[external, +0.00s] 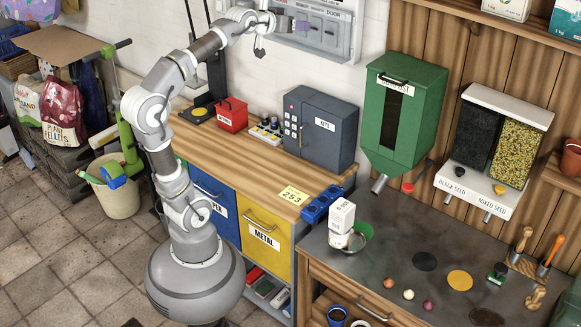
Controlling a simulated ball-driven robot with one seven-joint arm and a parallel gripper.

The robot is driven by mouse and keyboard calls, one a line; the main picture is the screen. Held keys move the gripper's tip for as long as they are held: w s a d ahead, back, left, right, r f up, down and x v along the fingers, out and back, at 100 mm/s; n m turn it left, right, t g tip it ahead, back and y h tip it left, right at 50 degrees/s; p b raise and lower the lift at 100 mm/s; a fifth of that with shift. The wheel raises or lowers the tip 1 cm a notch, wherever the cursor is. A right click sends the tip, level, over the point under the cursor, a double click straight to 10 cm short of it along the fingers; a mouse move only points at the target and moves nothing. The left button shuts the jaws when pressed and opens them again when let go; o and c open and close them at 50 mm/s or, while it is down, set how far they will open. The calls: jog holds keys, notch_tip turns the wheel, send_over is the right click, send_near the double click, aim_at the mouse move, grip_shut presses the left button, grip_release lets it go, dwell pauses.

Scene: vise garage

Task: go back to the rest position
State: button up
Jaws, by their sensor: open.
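My arm rises from its base at the left of the workbench and bends over toward the wall at the top. My gripper (284,23) is at the end of the arm, in front of the grey wall panel (336,50). It is small in the view and looks open, with nothing visible between its fingers. I cannot tell whether it touches the panel.
A grey key cabinet (329,138) and a red box (231,114) stand on the wooden counter (205,140) below. A green compost hopper (425,110) hangs to the right. Tiled floor is clear at the lower left.

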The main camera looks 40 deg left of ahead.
jog(key=s+a+r+m+t+y, duration=0.1)
jog(key=s+a+r, duration=0.2)
jog(key=r, duration=0.2)
jog(key=f+b, duration=0.5)
jog(key=shift+d+f, duration=0.2)
jog(key=shift+d, duration=0.1)
dwell(0.4)
